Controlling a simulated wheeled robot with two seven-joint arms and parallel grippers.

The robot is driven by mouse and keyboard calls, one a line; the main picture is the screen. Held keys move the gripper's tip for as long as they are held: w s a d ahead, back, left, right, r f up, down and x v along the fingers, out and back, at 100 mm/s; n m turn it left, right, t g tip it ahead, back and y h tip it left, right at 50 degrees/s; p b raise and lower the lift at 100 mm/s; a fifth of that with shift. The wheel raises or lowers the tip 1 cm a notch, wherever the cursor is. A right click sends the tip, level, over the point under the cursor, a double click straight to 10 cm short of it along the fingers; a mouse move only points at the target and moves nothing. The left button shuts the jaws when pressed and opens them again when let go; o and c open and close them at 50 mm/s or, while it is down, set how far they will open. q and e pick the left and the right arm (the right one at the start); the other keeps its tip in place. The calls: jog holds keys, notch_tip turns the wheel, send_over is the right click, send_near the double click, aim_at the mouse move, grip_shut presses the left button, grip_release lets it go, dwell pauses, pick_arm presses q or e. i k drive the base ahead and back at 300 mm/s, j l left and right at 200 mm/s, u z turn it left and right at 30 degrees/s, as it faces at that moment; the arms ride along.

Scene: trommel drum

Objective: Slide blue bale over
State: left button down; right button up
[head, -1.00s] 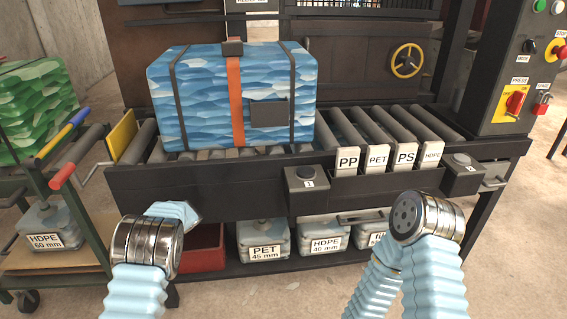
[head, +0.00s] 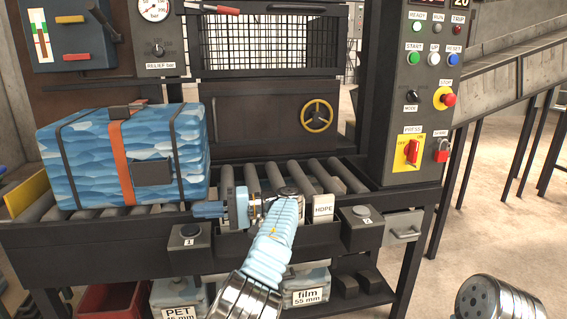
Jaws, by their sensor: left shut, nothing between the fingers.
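The blue bale (head: 90,165) sits on the roller table (head: 345,178) at the left. It has a blue wavy pattern, dark straps, an orange band (head: 122,160) and a dark plate (head: 152,172) on its front. My left gripper (head: 207,209) is at the table's front edge, just right of the bale's lower right corner, fingers pointing left. It is shut and empty. I cannot tell whether it touches the bale. My left arm hides part of the tag row. My right gripper is out of view; only a metal joint of that arm shows at lower right.
Rollers right of the bale are bare. A control post (head: 412,150) with buttons and a red switch stands at the table's right end. Button box 1 (head: 190,236), button box 2 (head: 360,225) and the HDPE tag (head: 323,208) line the front. A handwheel (head: 316,116) is behind.

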aim_at(161, 154)
jog(key=i+l+z, duration=0.15)
jog(key=l, duration=0.3)
jog(key=l+z, duration=0.2)
jog(key=l, duration=0.2)
jog(key=i+l+z, duration=0.15)
jog(key=l, duration=0.25)
jog(key=i, duration=0.3)
jog(key=i+j+u, duration=0.2)
jog(key=j, duration=0.15)
jog(key=i+j+u, duration=0.15)
jog(key=j, duration=0.15)
jog(key=i+j+u, duration=0.2)
jog(key=k+j, duration=0.05)
jog(key=j, duration=0.1)
